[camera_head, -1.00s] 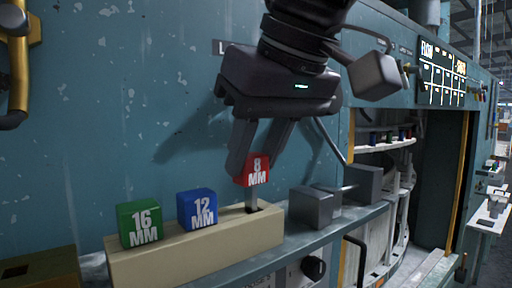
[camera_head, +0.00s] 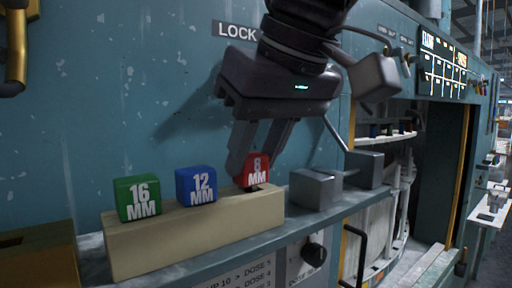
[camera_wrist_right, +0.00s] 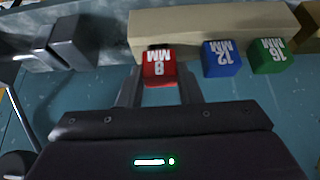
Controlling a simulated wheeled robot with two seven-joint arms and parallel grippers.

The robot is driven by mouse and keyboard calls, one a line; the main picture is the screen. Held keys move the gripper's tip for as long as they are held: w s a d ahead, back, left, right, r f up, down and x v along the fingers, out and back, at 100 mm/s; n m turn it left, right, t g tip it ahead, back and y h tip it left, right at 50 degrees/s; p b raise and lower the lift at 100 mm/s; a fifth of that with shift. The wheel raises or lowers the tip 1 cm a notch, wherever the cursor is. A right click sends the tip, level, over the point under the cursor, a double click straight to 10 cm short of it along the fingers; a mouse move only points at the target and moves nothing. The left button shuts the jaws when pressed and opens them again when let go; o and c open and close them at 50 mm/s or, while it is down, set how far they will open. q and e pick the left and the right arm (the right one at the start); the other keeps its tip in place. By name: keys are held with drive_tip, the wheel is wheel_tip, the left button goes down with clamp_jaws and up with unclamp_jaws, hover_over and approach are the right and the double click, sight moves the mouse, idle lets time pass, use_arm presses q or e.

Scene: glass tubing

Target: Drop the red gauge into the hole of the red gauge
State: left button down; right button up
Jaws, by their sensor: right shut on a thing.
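The red gauge (camera_head: 257,170), marked 8 MM, is at the right end of the beige block (camera_head: 130,255) in the head view. Its head sits just above the block's top, and a little of its stem shows below. My right gripper (camera_head: 254,168) is shut on the red gauge from above. In the right wrist view the red gauge (camera_wrist_right: 158,68) lies between the two fingers (camera_wrist_right: 160,88) at the block's edge (camera_wrist_right: 200,30). The hole under it is hidden. My left gripper is not in view.
The blue 12 MM gauge (camera_head: 197,186) and green 16 MM gauge (camera_head: 138,199) sit in the same block, to the left. Grey metal blocks (camera_head: 315,188) stand on the ledge to the right. The teal wall (camera_head: 90,110) rises close behind.

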drive_tip(key=shift+f, duration=0.25)
drive_tip(key=o, duration=1.1)
drive_tip(key=p+v, duration=0.5)
drive_tip(key=v, duration=0.2)
drive_tip(key=shift+s+d+r, duration=0.15)
drive_tip(key=shift+r, duration=0.15)
drive_tip(key=shift+s, duration=0.1)
